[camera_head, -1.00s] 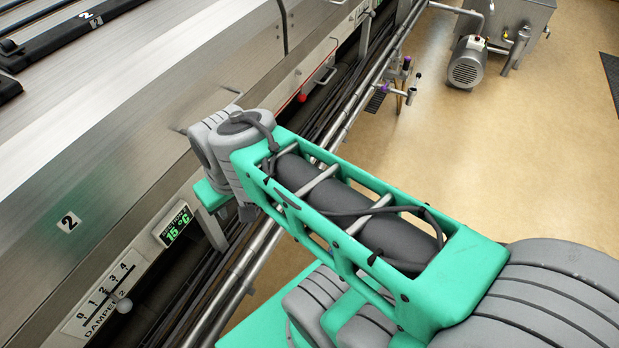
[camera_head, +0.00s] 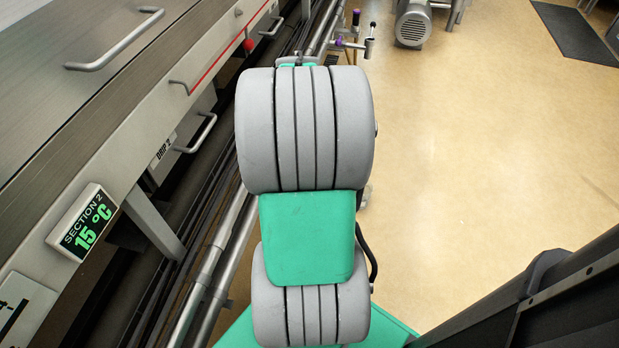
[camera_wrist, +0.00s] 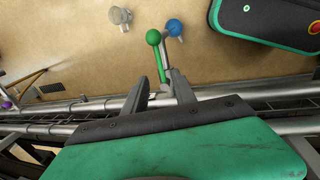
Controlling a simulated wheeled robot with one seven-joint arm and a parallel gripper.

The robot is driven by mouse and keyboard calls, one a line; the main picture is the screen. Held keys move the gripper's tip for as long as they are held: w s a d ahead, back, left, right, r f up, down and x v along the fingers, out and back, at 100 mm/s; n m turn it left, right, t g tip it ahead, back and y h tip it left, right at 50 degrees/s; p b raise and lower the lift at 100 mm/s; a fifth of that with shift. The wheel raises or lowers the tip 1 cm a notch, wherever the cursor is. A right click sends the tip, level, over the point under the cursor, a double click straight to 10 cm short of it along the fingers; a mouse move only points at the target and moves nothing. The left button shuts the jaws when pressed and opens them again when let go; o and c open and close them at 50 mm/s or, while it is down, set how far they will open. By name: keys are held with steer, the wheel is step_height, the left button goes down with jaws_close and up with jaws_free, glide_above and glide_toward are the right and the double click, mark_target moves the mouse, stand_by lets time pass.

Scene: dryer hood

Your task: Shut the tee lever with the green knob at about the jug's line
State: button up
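The green knob (camera_wrist: 153,36) tops a thin lever in the wrist view, just beyond my gripper's fingertips. Its green stem runs down from the knob to between the fingers. A blue knob (camera_wrist: 174,27) stands close to its right. My gripper (camera_wrist: 159,76) is open, one finger on each side of the stem; whether either touches it I cannot tell. A pale, clear jug-like vessel (camera_wrist: 120,16) is beyond, up and left of the green knob. In the head view my arm hides the gripper and green knob.
Steel pipes (camera_wrist: 78,108) run across below the fingers. A purple knob (camera_wrist: 7,105) is at the far left. In the head view, purple-marked fittings (camera_head: 356,18) are on the pipework, the machine side (camera_head: 110,130) is left, and open floor (camera_head: 470,160) is right.

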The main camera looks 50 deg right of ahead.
steer(key=f, duration=0.2)
steer(key=d+f+b, duration=0.1)
steer(key=f, duration=0.2)
steer(key=f+b, duration=0.1)
steer(key=f, duration=0.1)
steer(key=shift+w+d+f, duration=0.15)
steer(key=shift+w+d, duration=0.05)
steer(key=shift+w, duration=0.05)
steer(key=shift+c, duration=0.2)
jaws_close()
stand_by(0.9)
